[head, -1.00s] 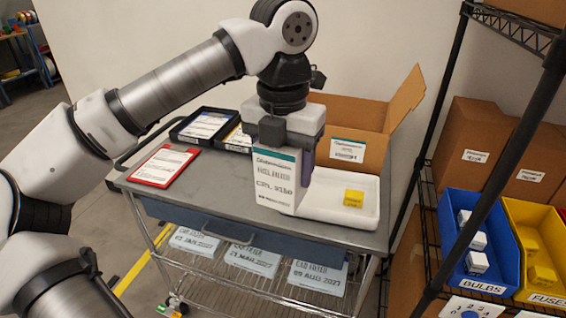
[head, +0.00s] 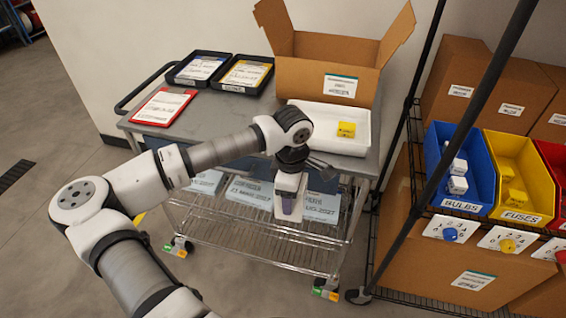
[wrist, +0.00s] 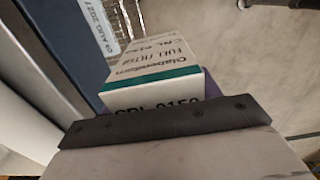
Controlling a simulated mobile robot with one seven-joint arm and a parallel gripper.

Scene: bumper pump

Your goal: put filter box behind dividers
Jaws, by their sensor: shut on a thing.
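My gripper (head: 289,206) is shut on the filter box and hangs in front of the cart, near the lower wire shelf. The filter box (wrist: 152,62) is white with a teal band and black print. It fills the middle of the wrist view; in the head view it is mostly hidden by my gripper. Dated white dividers stand on the lower shelf: a left one (head: 205,182), a middle one (head: 250,190) and a right one (head: 320,207), partly covered by my arm and gripper. The 09 AUG divider (wrist: 101,24) also shows at the wrist view's top left.
The cart top (head: 215,120) carries a red clipboard (head: 162,107), two black trays, an open carton (head: 325,78) and a white tray (head: 350,143) with a yellow box (head: 346,129). A rack with blue (head: 462,208) and yellow bins stands right. Floor in front is clear.

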